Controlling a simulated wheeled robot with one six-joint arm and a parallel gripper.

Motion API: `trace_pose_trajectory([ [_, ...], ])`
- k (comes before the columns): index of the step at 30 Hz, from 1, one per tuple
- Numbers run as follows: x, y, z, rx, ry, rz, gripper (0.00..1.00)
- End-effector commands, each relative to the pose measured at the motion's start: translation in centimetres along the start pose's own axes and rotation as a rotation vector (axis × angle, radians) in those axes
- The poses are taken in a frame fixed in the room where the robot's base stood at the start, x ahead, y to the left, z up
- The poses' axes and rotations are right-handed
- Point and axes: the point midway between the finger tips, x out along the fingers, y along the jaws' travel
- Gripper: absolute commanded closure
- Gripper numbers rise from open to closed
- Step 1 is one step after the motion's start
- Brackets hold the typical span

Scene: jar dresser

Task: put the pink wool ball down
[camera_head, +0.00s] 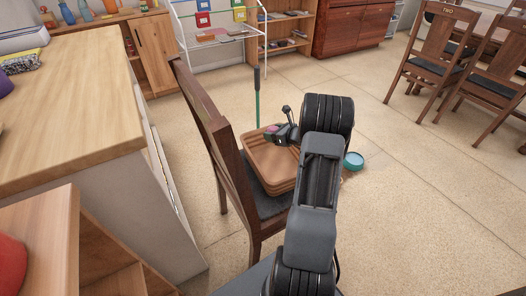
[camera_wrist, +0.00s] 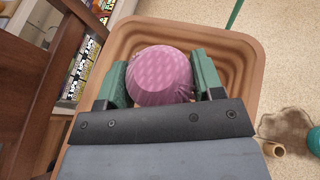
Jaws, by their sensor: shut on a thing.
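The pink wool ball (camera_wrist: 158,75) is between the two green fingers of my gripper (camera_wrist: 160,82) in the wrist view, and the fingers are shut on it. The ball and gripper are over an orange-brown tray (camera_wrist: 243,52). In the head view the tray (camera_head: 262,160) lies on the seat of a dark wooden chair (camera_head: 214,140). My gripper (camera_head: 275,132) is over the tray's far part, and a bit of pink ball (camera_head: 271,128) shows there. I cannot tell whether the ball touches the tray's bottom.
The chair's back stands left of the tray. A light wooden counter (camera_head: 70,95) is further left. A teal round thing (camera_head: 353,160) is on the floor right of the chair. A green pole (camera_head: 257,95) rises behind the tray. Open floor lies to the right.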

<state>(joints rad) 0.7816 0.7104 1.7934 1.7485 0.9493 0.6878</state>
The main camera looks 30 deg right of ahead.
Motion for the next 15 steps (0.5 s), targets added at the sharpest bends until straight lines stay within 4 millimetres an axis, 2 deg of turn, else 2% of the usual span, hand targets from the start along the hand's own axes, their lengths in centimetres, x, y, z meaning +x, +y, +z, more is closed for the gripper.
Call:
trace_pose_trajectory([
  [1,1.2,0.5,-1.2,0.002,0.003,0.003,0.63],
  [6,3.5,1.4,-2.7,0.003,0.002,0.000,0.63],
  [15,4.9,1.9,-3.4,0.002,0.001,-0.004,0.63],
])
